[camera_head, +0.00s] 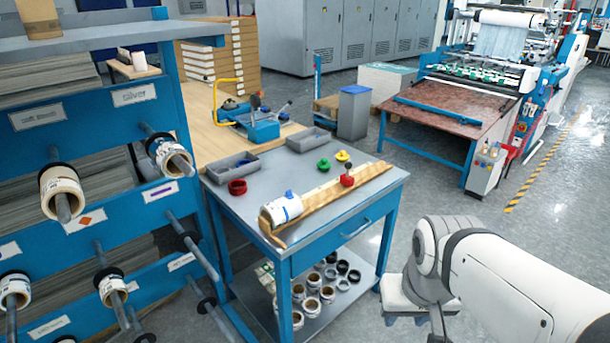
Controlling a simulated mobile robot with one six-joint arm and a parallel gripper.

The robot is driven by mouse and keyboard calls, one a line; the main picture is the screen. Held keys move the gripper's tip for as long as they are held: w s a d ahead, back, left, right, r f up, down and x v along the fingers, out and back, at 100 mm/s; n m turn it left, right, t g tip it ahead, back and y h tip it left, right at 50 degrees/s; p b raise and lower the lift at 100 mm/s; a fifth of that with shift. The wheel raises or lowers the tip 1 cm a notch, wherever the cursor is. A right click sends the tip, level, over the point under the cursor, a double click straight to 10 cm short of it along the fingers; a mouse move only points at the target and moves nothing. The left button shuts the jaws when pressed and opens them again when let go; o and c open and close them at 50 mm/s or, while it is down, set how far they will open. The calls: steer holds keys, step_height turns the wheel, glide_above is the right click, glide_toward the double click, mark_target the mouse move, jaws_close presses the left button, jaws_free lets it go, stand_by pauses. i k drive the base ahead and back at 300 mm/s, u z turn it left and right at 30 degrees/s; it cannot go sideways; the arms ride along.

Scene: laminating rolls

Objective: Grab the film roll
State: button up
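Other rolls sit on pegs of the blue rack at left: a cream-coloured one (62,192), a white one (172,157), and smaller ones lower down. The picture does not show which roll the task means. My white arm comes in from the lower right. Its end, with my gripper (405,318), is to the right of the table, apart from every roll. Its fingers are not clear.
The table also holds a red ring (237,187), grey trays (231,168), green and yellow knobs, and a red knob (348,180) by the wrapping. Several cores lie on its lower shelf (318,318). A laminating machine (500,70) stands behind at right.

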mark_target(280, 212)
steer(key=u, duration=0.15)
steer(key=i, duration=1.1)
steer(key=u, duration=0.7)
